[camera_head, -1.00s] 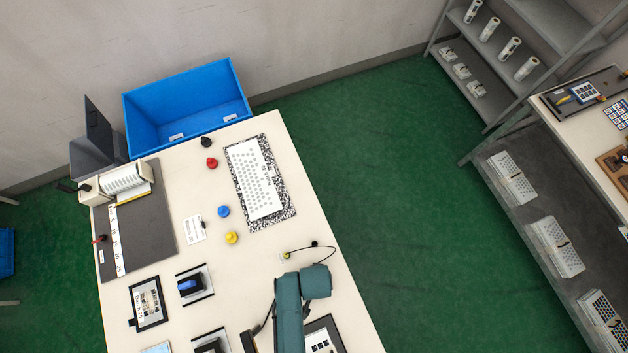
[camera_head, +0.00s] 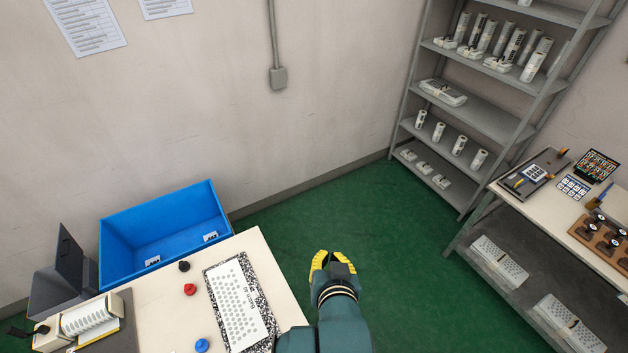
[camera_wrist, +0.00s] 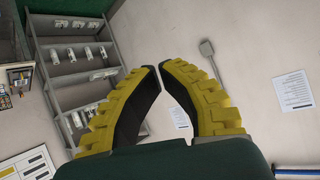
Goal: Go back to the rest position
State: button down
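My gripper (camera_head: 333,256), with yellow and black fingers, is held up over the green floor, right of the table. In the wrist view its two fingertips (camera_wrist: 160,68) come together with at most a thin gap. Nothing is held between them, and wall shows through the space behind the tips. The white keypad sheet (camera_head: 238,305) lies on the speckled mat (camera_head: 272,328) on the table (camera_head: 262,257), left of and apart from my gripper.
A blue bin (camera_head: 190,205) stands at the table's far end. Black (camera_head: 184,266), red (camera_head: 190,289) and blue (camera_head: 201,345) knobs are on the table. A grey shelf rack (camera_head: 480,115) and a side workbench (camera_head: 560,215) stand at the right. Open floor surrounds my gripper.

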notch_tip(320, 180, up, 23)
jog(key=s+d+t+h, duration=0.1)
jog(key=s+d+t, duration=0.15)
jog(key=t, duration=0.35)
jog(key=s+r+n+t, duration=0.1)
jog(key=s+r+t, duration=0.3)
jog(key=s+r, duration=0.3)
notch_tip(320, 180, up, 5)
jog(key=shift+d+r+t, duration=0.15)
jog(key=shift+d+t, duration=0.25)
